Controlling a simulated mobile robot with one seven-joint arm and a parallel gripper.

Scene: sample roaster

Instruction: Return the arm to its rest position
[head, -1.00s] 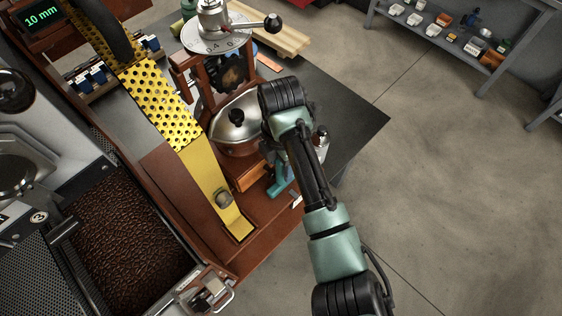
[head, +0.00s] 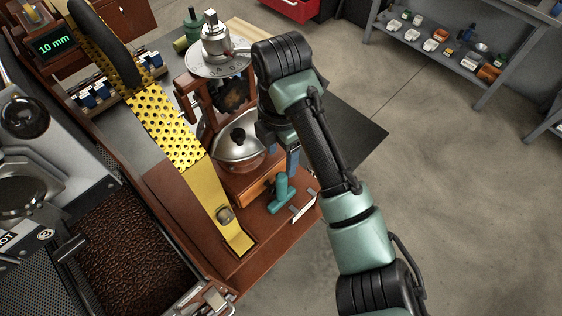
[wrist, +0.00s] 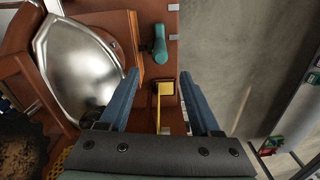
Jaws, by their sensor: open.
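My arm (head: 330,160) reaches up from the lower right in the head view, bent over the right side of the grinder. My gripper (wrist: 168,100) is open in the wrist view, its two blue fingers spread wide with nothing between them. In the head view the fingers hang beside the wooden drawer box and are partly hidden by the wrist. The teal handle (head: 283,194) stands at the drawer front, apart from the fingers; it also shows in the wrist view (wrist: 160,44).
The grinder's steel dome (head: 238,150) is close left of my gripper, under the dial (head: 218,62). A yellow perforated strip (head: 170,125) runs down the bench. A roaster tray of dark beans (head: 125,250) lies lower left. The floor (head: 440,180) right of the bench is open; a shelf (head: 470,60) stands behind.

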